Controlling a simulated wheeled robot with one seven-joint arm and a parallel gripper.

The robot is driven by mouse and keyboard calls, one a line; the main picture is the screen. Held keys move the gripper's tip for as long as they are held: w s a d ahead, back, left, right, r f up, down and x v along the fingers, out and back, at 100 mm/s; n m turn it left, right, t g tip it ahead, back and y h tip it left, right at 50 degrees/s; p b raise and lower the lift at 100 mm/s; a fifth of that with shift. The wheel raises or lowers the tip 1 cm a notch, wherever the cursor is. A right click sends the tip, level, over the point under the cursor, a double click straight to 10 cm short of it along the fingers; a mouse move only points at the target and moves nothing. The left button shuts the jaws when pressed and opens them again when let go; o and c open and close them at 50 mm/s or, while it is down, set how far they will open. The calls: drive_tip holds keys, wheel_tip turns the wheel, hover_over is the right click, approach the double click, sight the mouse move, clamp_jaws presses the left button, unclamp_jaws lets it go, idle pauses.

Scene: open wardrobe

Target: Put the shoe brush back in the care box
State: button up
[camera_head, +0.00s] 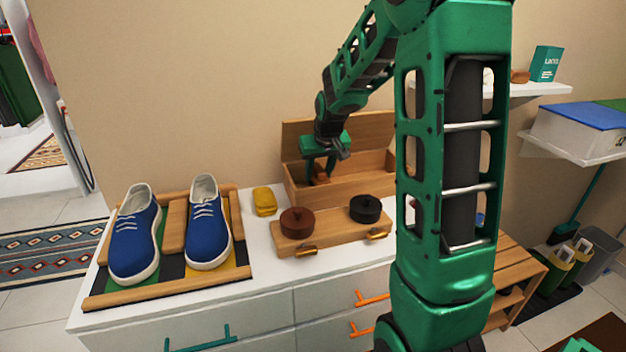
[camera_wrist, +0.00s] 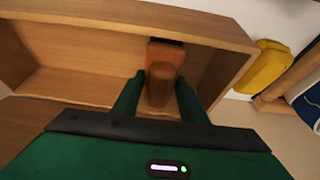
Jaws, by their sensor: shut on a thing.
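The care box (camera_head: 342,186) is an open wooden box at the back of the white cabinet top, against the wall. In the wrist view its wooden wall (camera_wrist: 205,28) and inside fill the upper left. My gripper (camera_head: 322,173) is over the left part of the box, pointing down. It is shut on the shoe brush (camera_head: 320,178), a brown wooden piece. In the wrist view the brush (camera_wrist: 163,75) sits between the two green fingers of my gripper (camera_wrist: 160,98), with a dark edge at its far end. Whether the brush touches the box floor I cannot tell.
Two round tins, brown (camera_head: 297,222) and black (camera_head: 365,208), sit on a wooden tray (camera_head: 330,238) in front of the box. A yellow sponge-like block (camera_head: 265,201) lies left of the box. Blue shoes (camera_head: 208,232) stand on a wooden rack at left.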

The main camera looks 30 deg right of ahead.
drive_tip(key=shift+f, duration=0.75)
drive_tip(key=o, duration=1)
drive_tip(key=shift+r, duration=0.1)
drive_tip(key=v, duration=1.1)
drive_tip(key=s+a+f+m+g, duration=0.1)
drive_tip(key=s+a+f+g, duration=0.1)
drive_tip(key=s, duration=1.4)
drive_tip(key=s+a+f+m+g+y, duration=0.1)
drive_tip(key=s+a+f+m+g, duration=0.1)
drive_tip(key=s, duration=1.4)
drive_tip(key=shift+a+f+y, duration=0.3)
drive_tip(key=shift+a+f, duration=0.3)
drive_tip(key=shift+f, duration=0.1)
drive_tip(key=shift+s, duration=0.15)
